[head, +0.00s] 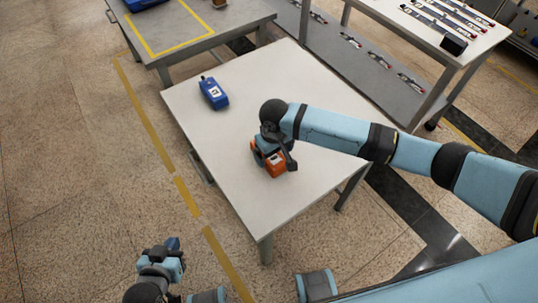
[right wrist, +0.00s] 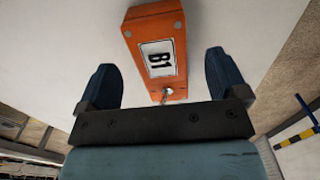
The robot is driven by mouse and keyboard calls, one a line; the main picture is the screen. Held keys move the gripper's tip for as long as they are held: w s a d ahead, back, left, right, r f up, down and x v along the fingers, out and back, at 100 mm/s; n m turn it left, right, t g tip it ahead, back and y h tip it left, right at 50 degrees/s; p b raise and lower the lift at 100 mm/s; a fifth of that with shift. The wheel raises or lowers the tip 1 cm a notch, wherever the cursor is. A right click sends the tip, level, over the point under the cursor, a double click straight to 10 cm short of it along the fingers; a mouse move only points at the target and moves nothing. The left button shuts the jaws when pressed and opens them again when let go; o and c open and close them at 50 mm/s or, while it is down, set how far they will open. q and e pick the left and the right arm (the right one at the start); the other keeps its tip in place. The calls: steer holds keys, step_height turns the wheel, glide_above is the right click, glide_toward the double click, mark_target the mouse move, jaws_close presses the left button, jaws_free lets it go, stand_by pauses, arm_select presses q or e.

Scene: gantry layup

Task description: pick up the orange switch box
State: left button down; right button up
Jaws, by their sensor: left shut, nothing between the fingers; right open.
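The orange switch box (head: 274,163) lies on the white table (head: 237,190), partly hidden by my right gripper in the head view. In the right wrist view the orange switch box (right wrist: 156,50) shows a white label reading "B1" and a small metal toggle at its near end. My right gripper (right wrist: 164,78) is open, with one finger on each side of the box's near part and a gap to both. It also shows over the box in the head view (head: 273,155). My left gripper (head: 172,245) is shut and empty, low at the left, away from the table.
A blue switch box (head: 213,93) lies on the same table, further back and left. A grey table (head: 190,40) with a yellow outline stands behind. A shelved bench (head: 440,50) with several small tools stands at the back right. The table's front is clear.

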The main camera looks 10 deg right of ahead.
mark_target(274, 157)
step_height(274, 157, down, 4)
steer(key=shift+r, duration=0.1)
steer(key=c, duration=1)
steer(key=shift+c, duration=0.5)
steer(key=shift+r, duration=0.1)
